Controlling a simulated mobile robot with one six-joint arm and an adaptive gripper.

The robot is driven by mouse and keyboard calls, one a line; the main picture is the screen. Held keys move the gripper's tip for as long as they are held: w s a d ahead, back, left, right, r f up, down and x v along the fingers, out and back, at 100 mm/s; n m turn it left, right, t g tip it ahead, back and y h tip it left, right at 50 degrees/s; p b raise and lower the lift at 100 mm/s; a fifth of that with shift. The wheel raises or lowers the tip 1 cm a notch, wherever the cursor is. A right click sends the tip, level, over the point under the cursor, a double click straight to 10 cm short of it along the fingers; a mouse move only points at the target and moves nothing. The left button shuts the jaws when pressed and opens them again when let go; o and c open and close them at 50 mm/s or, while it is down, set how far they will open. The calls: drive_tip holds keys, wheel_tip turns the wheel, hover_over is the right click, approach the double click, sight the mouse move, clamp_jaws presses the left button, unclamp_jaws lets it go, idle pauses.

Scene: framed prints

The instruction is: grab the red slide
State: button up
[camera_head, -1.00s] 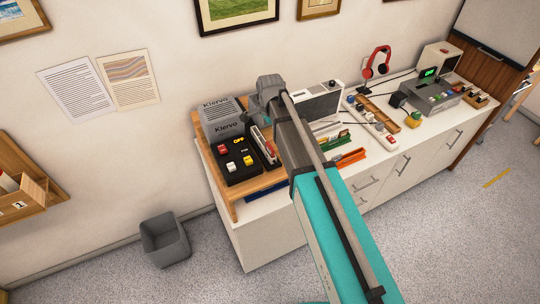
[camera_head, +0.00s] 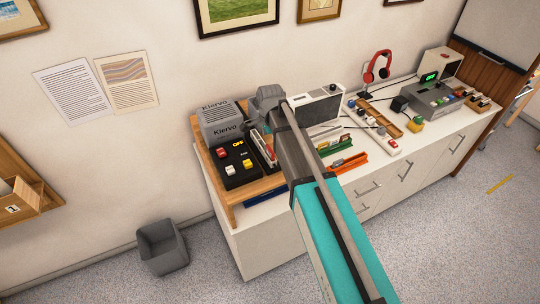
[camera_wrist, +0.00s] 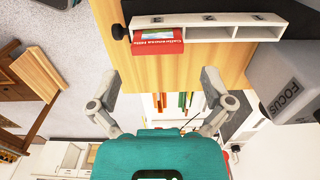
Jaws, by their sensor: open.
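The red slide (camera_wrist: 158,42), with pale lettering and a small picture on its face, lies in the left compartment of a white tray (camera_wrist: 222,34) in the wrist view. The tray's other compartments look empty. My gripper (camera_wrist: 162,80) is open and empty, with its two fingers apart.
A wooden stand (camera_head: 222,187) carries a grey Klervo device (camera_head: 223,128) and a black button box (camera_head: 238,172). In the wrist view, a grey FOCUS box (camera_wrist: 285,80) stands right of my fingers. Red headphones (camera_head: 378,66) and a grey control box (camera_head: 436,101) stand farther along the cabinet.

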sight(270, 149)
drive_tip(key=shift+s+f+b, duration=0.15)
drive_tip(key=shift+f+b, duration=2.4)
drive_tip(key=shift+f, duration=0.1)
drive_tip(key=c, duration=0.8)
